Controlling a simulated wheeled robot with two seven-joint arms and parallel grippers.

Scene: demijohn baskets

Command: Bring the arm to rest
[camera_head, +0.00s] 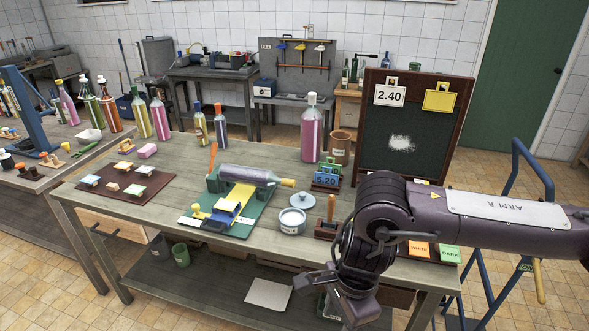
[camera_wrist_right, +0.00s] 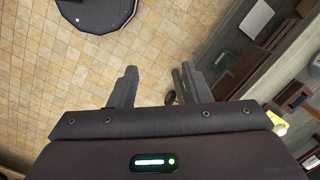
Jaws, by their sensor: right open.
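My right arm comes in from the right in the head view and bends down at the table's front right edge. My right gripper (camera_head: 340,296) hangs in front of the table (camera_head: 110,205), below the level of its top. In the right wrist view the gripper (camera_wrist_right: 155,85) has its two fingers well apart, with nothing between them but tiled floor (camera_wrist_right: 90,75) further off. My left gripper is in neither view.
A bottle lies on a green mat (camera_head: 249,219). A blue trolley frame (camera_head: 518,170) stands at the right.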

